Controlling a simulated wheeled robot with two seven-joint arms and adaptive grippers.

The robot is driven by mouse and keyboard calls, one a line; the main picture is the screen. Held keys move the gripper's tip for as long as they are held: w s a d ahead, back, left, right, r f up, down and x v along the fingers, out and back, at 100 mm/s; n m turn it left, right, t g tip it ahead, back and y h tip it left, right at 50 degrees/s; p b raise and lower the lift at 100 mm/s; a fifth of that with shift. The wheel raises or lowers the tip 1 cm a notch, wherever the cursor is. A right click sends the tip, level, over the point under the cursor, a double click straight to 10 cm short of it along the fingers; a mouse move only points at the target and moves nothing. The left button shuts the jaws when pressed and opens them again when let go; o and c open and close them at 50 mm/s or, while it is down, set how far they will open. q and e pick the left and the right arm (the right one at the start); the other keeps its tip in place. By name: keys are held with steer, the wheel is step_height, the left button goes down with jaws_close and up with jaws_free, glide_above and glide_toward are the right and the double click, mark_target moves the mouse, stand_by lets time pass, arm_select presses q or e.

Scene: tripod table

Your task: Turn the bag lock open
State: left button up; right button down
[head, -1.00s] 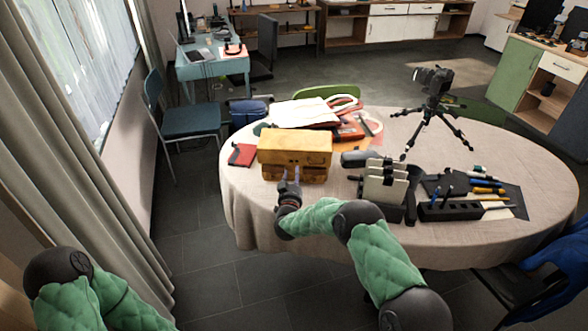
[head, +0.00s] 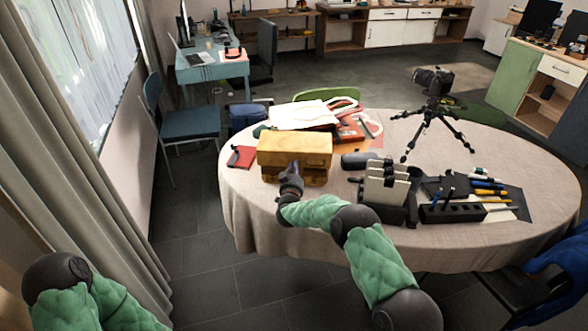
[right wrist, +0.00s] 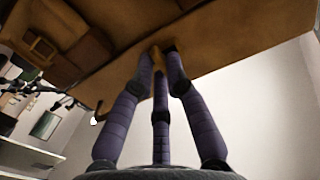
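The yellow-brown bag (head: 294,148) stands on the near left part of the table. It also fills the top of the right wrist view (right wrist: 215,40). My right gripper (head: 293,165) is at the lower middle of the bag's front. In the right wrist view its three dark fingers (right wrist: 158,62) come close together around a small tan piece, which looks like the bag lock (right wrist: 157,57). The fingertips hide most of the lock, so its turn angle cannot be read. My left gripper is out of view; only part of the left arm shows at lower left.
The round table (head: 240,190) has a cloth. A red notebook (head: 242,156) lies left of the bag, papers and a white-red bag (head: 303,115) behind it. A tripod with a camera (head: 434,108) and a black pen holder (head: 452,212) are to the right.

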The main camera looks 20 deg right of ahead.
steer(key=shift+n, duration=0.4)
steer(key=n+p, duration=0.2)
steer(key=n, duration=0.3)
steer(key=n+p, duration=0.2)
steer(key=n, duration=0.4)
steer(key=n+p, duration=0.1)
steer(key=n, duration=0.5)
steer(key=shift+w+a+p, duration=0.1)
steer(key=shift+a+p, duration=0.25)
steer(key=shift+p, duration=0.05)
stand_by(0.3)
steer(key=c, duration=1.2)
jaws_free()
steer(key=shift+c, duration=0.2)
